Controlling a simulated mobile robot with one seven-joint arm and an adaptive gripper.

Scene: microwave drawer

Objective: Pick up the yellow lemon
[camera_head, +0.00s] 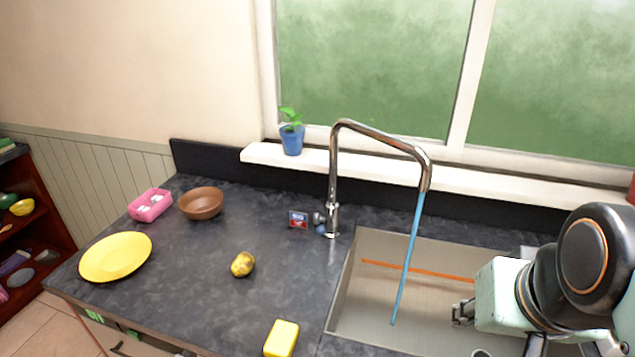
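A small yellow, rounded fruit with dark patches, the likely lemon (243,264), lies on the dark countertop (190,270), left of the sink. My gripper (461,313) is at the right, over the sink area, pointing left, well apart from the lemon. Its fingers are small and dark in this view, and I cannot tell whether they are open or shut. I see nothing held in it.
A yellow block (281,338) lies at the counter's front. A yellow plate (115,257), a brown bowl (201,203) and a pink container (150,205) stand left. The tall faucet (333,180) and sink (370,310) lie between lemon and arm. Counter around the lemon is clear.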

